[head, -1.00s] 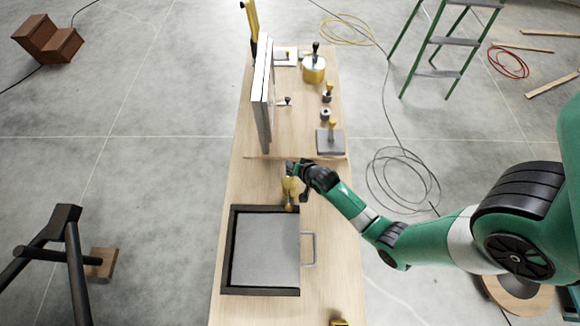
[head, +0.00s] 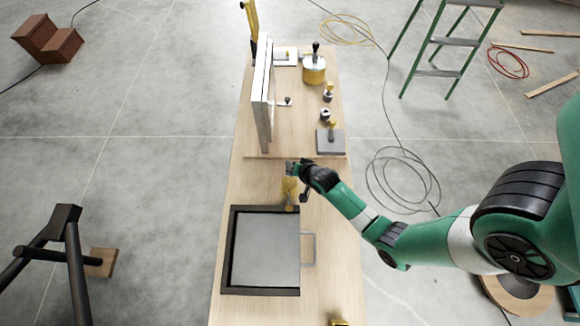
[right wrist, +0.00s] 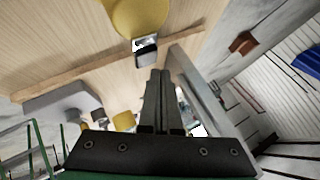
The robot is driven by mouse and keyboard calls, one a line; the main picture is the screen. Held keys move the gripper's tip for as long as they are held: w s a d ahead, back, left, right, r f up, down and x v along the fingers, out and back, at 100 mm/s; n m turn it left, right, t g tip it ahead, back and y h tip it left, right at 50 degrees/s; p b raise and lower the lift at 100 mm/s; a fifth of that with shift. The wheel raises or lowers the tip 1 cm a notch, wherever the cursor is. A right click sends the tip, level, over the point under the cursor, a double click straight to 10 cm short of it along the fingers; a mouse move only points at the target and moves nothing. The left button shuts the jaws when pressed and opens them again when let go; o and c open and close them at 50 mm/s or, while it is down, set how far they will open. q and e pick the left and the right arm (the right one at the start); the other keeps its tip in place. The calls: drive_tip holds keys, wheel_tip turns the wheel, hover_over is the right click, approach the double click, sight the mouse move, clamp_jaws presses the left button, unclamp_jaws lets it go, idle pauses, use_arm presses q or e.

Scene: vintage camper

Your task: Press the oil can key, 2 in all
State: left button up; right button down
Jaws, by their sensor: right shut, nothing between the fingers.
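The yellow oil can (head: 290,187) stands on the wooden bench, just beyond the dark-framed tray. Its yellow body (right wrist: 138,14) also shows at the top of the right wrist view, cut off by the edge. A small grey and dark key (right wrist: 146,48) sticks out from it. My right gripper (head: 291,168) is beside the can's far side in the head view, shut and empty. In the right wrist view its fingertips (right wrist: 159,73) are close to the key; I cannot tell whether they touch it. My left gripper is not in view.
The dark-framed tray (head: 226,250) has a grey panel and a side handle (head: 309,249). A low wooden strip (head: 330,157) crosses the bench. Beyond it stand a white upright panel (head: 265,95), a grey block (head: 330,141) and a yellow pot (head: 314,72).

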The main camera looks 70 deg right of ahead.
drive_tip(key=shift+f, duration=0.1)
drive_tip(key=shift+f+b, duration=0.35)
drive_tip(key=shift+s+f+b, duration=0.1)
drive_tip(key=shift+f+b, duration=0.45)
drive_tip(key=shift+f, duration=0.2)
idle(1.2)
drive_tip(key=shift+a+r+p, duration=0.15)
drive_tip(key=shift+r+p, duration=0.8)
drive_tip(key=shift+r, duration=0.15)
wheel_tip(320, 180, up, 5)
drive_tip(key=p, duration=0.5)
drive_tip(key=shift+r, duration=0.1)
